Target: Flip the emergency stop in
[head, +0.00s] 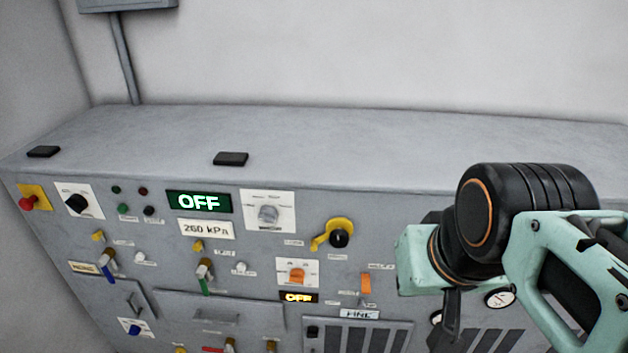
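The emergency stop (34,202) is a red mushroom button on a yellow square plate. It sits at the far upper left of the grey control panel's front, and nothing covers it. My gripper (446,322) is at the lower right, in front of the panel's right part and far from the button. Only a dark part of it shows below my pale green arm, so I cannot see its fingertips clearly or whether they are open. I see nothing held.
The grey panel (330,150) carries a black knob (76,204), a green "OFF" display (199,202), a white-plated switch (268,213), a yellow-and-black handle (337,236), an orange switch (297,272) and several valves. The space before its left half looks clear.

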